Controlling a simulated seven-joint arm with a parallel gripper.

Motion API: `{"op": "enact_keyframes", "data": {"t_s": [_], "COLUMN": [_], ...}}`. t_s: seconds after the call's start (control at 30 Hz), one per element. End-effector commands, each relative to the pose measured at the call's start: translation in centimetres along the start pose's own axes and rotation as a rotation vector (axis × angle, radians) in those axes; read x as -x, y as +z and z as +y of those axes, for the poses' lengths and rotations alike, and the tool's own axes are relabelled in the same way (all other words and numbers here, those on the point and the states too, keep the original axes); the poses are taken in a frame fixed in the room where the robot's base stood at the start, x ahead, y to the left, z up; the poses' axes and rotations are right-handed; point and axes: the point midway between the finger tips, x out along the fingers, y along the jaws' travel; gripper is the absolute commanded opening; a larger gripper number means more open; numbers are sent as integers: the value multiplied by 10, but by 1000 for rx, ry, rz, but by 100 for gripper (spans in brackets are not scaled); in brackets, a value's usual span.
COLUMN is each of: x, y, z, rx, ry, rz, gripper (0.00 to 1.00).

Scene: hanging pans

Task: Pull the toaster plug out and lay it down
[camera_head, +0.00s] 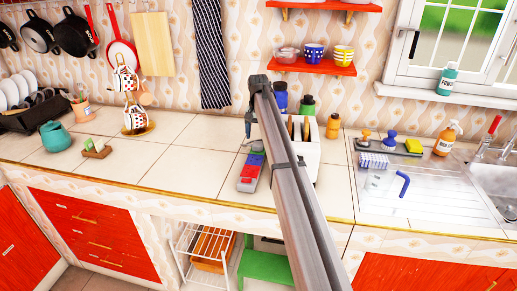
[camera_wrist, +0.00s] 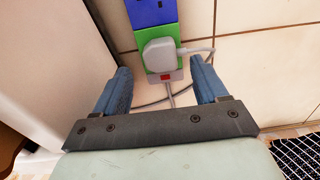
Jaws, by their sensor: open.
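A white plug (camera_wrist: 160,55) sits in the green section of a power strip (camera_wrist: 153,13), with a grey cable leaving it to the right. The strip lies on the tiled counter; its blue and red sections show in the head view (camera_head: 250,170). My gripper (camera_wrist: 162,82) is open and points down, its blue-padded fingers on either side, slightly short of the plug in the wrist picture. Nothing is between the pads except cable farther down. In the head view my gripper (camera_head: 248,128) is above the strip's far end, where my arm partly hides it. The white toaster (camera_head: 305,155) stands just right of the strip.
Blue and green canisters (camera_head: 307,104) stand behind the toaster. A striped towel (camera_head: 210,50) hangs on the wall. A mug tree (camera_head: 135,110) is at left and a sink (camera_head: 490,185) at right. The counter (camera_head: 185,165) left of the strip is clear.

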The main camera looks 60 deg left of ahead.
Motion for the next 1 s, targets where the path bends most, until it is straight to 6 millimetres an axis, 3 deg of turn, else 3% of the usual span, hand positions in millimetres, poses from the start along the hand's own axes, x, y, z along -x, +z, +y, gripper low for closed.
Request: {"op": "enact_keyframes", "data": {"t_s": [0.4, 1.0], "x": [-42, -44], "y": [0, 0], "z": [0, 0], "rx": [0, 0], "ry": [0, 0], "rz": [0, 0], "gripper": [72, 72]}}
